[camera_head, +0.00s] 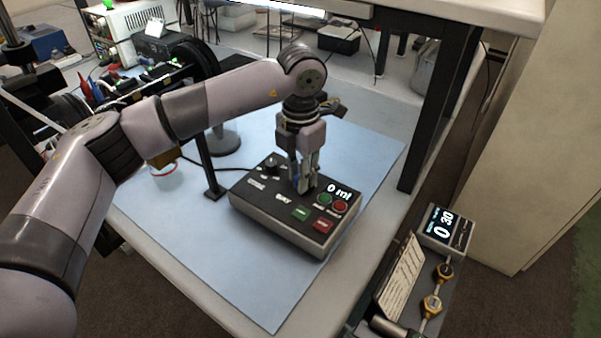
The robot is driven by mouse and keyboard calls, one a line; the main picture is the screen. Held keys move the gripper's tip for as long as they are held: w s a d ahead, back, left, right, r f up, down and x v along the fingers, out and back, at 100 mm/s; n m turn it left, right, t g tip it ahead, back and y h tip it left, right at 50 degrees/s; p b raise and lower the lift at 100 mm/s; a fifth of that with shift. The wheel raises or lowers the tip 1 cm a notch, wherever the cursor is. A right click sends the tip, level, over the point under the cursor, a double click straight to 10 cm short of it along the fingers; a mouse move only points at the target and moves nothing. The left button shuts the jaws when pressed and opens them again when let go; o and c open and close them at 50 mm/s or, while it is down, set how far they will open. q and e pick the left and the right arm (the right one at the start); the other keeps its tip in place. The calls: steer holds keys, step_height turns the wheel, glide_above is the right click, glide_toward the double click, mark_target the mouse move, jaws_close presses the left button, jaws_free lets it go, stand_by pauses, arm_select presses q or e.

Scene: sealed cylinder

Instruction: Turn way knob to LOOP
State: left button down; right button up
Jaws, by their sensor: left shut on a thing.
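A dark control box (290,215) with a pale rim lies on the blue mat. My left gripper (303,188) points down onto the middle of its top face and is shut on what looks like the way knob, which the fingers hide. I cannot tell which way that knob points, and the small labels around it are too blurred to read. A second black knob (270,163) shows free at the box's back left. The box's display (339,191) reads about "0 ml". My right gripper is not in view.
Green (301,214) and red (323,225) buttons sit along the box's front, close to my gripper. A dark stand post (206,168) rises left of the box. The blue mat (250,290) is bare in front. A panel with yellow fittings (433,304) stands lower right.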

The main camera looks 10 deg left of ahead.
arm_select(q)
steer(key=c, duration=1.4)
jaws_free()
steer(key=shift+o, duration=0.2)
step_height(320, 180, up, 12)
